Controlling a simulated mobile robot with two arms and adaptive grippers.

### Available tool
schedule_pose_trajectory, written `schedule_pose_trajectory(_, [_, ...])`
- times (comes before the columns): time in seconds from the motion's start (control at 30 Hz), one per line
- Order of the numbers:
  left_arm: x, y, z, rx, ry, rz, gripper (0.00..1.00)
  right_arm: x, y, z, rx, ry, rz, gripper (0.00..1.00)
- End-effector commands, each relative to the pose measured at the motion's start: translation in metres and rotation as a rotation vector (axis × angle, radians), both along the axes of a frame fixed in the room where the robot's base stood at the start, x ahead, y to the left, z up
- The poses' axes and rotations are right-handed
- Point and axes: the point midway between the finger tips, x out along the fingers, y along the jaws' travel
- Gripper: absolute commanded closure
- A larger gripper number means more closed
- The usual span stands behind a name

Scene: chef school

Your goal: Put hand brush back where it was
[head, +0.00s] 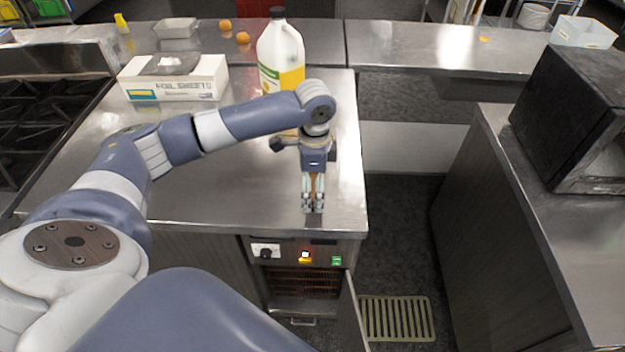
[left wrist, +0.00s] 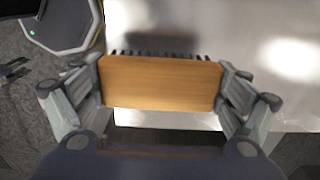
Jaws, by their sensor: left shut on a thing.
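The hand brush (left wrist: 160,82) has a flat wooden back and dark bristles along its far edge in the left wrist view. My left gripper (head: 312,208) is shut on it, with one finger at each short end. In the head view, the gripper points down over the front right part of the steel counter (head: 220,200), close to its front edge. Only a narrow brown strip of the brush shows between the fingers there. I cannot tell whether the bristles touch the counter. My right gripper is not in view.
A foil sheets box (head: 175,78) and a large bottle (head: 281,55) with yellow liquid stand at the back of the counter. An open cabinet door (head: 352,315) hangs below its front edge. A black microwave (head: 575,120) is on the right counter. The near counter middle is clear.

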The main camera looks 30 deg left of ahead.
Motion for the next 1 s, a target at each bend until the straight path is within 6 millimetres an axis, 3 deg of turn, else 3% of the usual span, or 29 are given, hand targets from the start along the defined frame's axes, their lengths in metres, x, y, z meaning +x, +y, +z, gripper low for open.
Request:
schedule_pose_trajectory(0.2, [0.025, 0.021, -0.002, 0.0, 0.0, 0.001, 0.35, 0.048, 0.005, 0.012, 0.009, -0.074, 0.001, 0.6])
schedule_pose_trajectory(0.3, [0.028, 0.024, -0.004, 0.0, 0.001, -0.001, 0.35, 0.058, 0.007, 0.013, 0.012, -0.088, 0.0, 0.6])
schedule_pose_trajectory(0.47, [0.027, 0.024, -0.021, 0.0, 0.004, -0.001, 0.35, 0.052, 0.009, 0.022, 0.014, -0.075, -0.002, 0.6])
schedule_pose_trajectory(0.6, [0.028, 0.024, -0.036, 0.001, 0.001, -0.002, 0.35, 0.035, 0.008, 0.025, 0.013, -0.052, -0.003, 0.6])
schedule_pose_trajectory(0.77, [0.028, 0.024, -0.039, 0.001, -0.001, -0.002, 0.35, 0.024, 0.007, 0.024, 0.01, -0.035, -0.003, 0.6])
schedule_pose_trajectory(0.97, [0.028, 0.024, -0.041, 0.0, 0.0, -0.002, 0.35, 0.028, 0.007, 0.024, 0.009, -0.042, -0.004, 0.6])
schedule_pose_trajectory(1.0, [0.028, 0.024, -0.041, 0.001, -0.001, -0.002, 0.0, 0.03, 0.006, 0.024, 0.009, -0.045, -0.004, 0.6])
